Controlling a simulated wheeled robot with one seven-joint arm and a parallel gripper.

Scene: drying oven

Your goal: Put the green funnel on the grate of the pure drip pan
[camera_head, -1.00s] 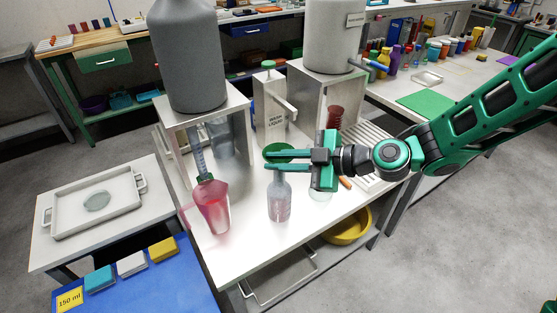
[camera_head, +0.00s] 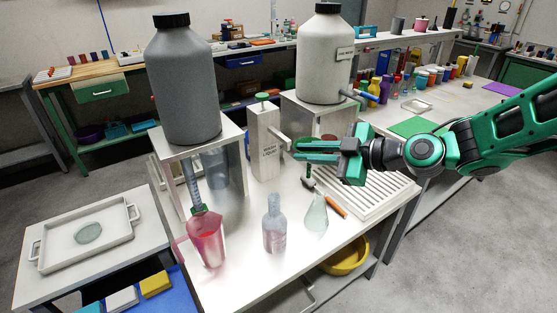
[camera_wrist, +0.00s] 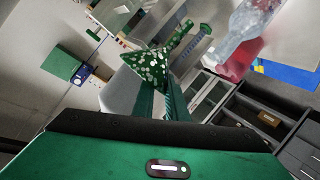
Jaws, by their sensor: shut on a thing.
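The green funnel (camera_head: 315,146) is between the fingers of my gripper (camera_head: 302,150), partly hidden by them. My gripper is shut on it and holds it in the air above the bench. In the wrist view the speckled green cone of the funnel (camera_wrist: 149,66) shows at the fingertips. The pale slatted grate of the drip pan (camera_head: 378,192) lies at the bench's right side, below and right of the gripper. The funnel is apart from the grate.
A clear bottle (camera_head: 275,225), a conical flask (camera_head: 316,214) and an orange-handled tool (camera_head: 333,202) stand or lie below the gripper.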

